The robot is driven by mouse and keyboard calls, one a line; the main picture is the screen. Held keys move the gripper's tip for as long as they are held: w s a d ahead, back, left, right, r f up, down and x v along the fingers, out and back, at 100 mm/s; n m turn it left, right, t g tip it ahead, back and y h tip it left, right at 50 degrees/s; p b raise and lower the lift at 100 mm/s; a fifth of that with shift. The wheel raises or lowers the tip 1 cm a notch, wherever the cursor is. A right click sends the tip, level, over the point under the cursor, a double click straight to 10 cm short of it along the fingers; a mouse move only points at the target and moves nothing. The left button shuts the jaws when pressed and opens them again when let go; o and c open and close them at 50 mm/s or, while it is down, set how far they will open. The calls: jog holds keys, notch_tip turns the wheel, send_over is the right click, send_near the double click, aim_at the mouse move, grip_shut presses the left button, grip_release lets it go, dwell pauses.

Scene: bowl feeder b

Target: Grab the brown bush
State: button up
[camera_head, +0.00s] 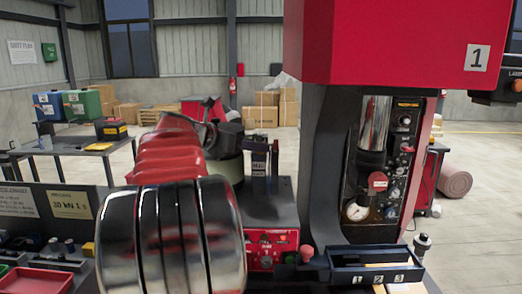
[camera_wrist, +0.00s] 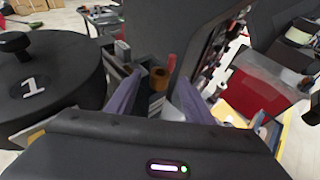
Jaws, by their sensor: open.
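The brown bush (camera_wrist: 159,77) is a small upright cylinder with a hole in its top, near the middle of the wrist view. It sits at the top of a narrow grey and dark holder. My gripper (camera_wrist: 160,86) is open, with one purple-grey finger on each side of the bush. Gaps show between the bush and both fingers, and I cannot tell their depth relative to it. The lower part of the bush is hidden. In the head view, my arm covers much of the feeder area, and I cannot make out the fingers or the bush clearly.
A black round bowl with a lid marked 1 (camera_wrist: 50,78) stands close on the left in the wrist view. A red-headed press (camera_head: 395,45) rises at right. A dark blue tray numbered 1 to 3 (camera_head: 372,256) sits at front right. A red-tipped post stands just behind the bush.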

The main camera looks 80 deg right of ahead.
jog(key=shift+x, duration=1.1)
jog(key=c, duration=1.2)
